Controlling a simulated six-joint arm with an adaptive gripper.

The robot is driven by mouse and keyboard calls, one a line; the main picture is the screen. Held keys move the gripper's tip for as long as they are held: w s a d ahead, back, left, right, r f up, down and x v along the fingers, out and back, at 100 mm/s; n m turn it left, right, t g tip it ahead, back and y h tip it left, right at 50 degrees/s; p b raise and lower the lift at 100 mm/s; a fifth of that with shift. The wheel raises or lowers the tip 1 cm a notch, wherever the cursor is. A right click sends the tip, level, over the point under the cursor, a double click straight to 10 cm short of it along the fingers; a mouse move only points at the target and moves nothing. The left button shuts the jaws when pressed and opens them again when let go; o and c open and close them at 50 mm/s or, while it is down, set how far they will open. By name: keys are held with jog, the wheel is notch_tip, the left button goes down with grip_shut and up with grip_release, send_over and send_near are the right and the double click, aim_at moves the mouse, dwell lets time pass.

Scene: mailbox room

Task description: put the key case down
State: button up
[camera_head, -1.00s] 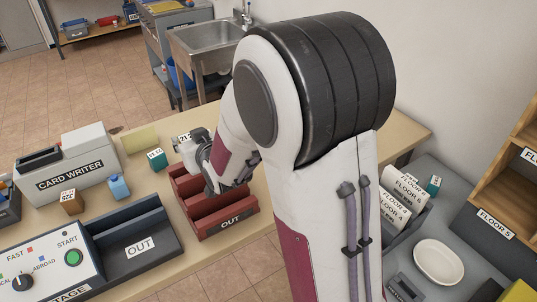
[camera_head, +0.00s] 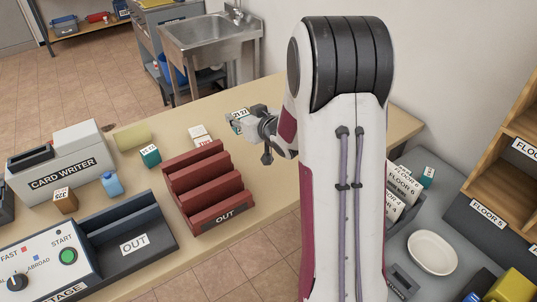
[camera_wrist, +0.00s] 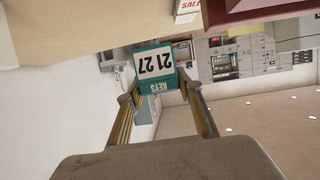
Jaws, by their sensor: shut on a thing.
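The key case (camera_wrist: 154,63) is a small teal box with a white label reading 2127 and KEYS, upside down in the wrist view. My gripper (camera_wrist: 158,85) is shut on it, with one finger at each side. In the head view my gripper (camera_head: 248,122) is right of the red OUT rack, above the beige table (camera_head: 268,178). The key case (camera_head: 238,114) shows there only as a small labelled end. I cannot tell its height above the table.
The red stepped OUT rack (camera_head: 208,190) stands left of my gripper. A white and red box (camera_head: 200,135) lies behind the rack. The table right of the rack looks bare.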

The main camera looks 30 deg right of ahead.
jog(key=s+d+f, duration=0.2)
jog(key=d, duration=0.6)
jog(key=shift+s+f, duration=0.2)
jog(key=shift+f, duration=2.5)
jog(key=shift+f, duration=2.3)
jog(key=shift+f, duration=0.2)
jog(key=o, duration=1.2)
jog(key=shift+c, duration=0.2)
jog(key=shift+s, duration=0.15)
